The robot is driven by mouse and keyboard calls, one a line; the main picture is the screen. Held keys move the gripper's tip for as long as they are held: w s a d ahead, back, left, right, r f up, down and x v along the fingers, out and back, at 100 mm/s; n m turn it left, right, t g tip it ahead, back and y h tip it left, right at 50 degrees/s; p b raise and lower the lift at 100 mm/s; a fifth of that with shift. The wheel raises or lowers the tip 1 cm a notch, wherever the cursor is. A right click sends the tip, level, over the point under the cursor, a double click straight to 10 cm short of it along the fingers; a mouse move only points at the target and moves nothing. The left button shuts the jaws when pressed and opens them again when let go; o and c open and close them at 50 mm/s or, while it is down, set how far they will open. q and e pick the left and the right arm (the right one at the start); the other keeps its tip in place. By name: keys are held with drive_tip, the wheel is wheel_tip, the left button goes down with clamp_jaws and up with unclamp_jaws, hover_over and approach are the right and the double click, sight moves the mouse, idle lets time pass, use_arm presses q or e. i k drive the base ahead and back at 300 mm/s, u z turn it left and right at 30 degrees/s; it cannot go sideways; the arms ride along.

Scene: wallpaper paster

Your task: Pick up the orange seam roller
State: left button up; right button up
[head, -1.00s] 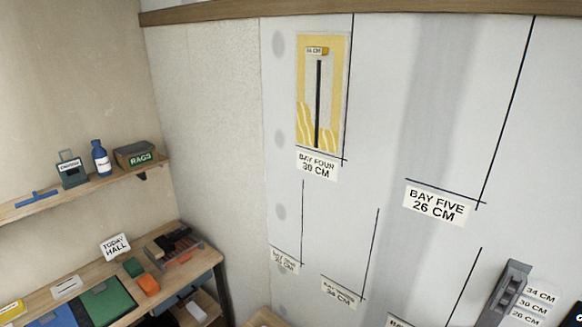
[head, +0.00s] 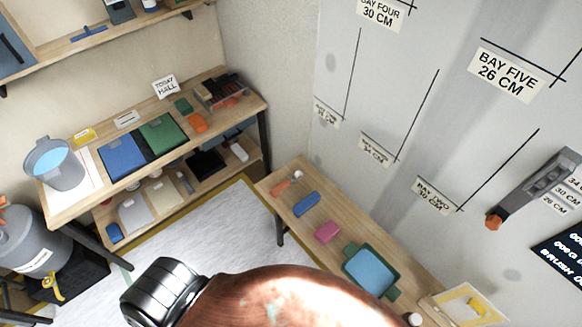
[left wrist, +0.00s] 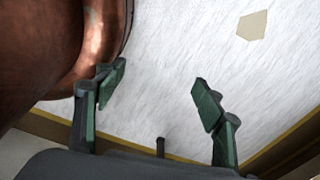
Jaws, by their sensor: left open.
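In the head view, a small orange handle with a white round end (head: 281,187) lies at the far left corner of the narrow wooden bench; it looks like the seam roller. My left gripper (left wrist: 160,78) shows in the left wrist view, its two green-black fingers apart with nothing between them. Below it is the pale floor sheet, and the roller is not in that view. I cannot make out the left gripper's fingers in the head view. My right gripper is not in view.
An orange block (head: 198,123) sits on the left table. The pale floor sheet (head: 225,245) is largely clear.

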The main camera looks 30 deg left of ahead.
sight(274, 192)
drive_tip(key=k, duration=1.3)
drive_tip(key=u, duration=0.6)
drive_tip(key=i, duration=0.5)
drive_tip(key=u, duration=0.65)
drive_tip(key=i, duration=1.25)
drive_tip(key=z, duration=0.7)
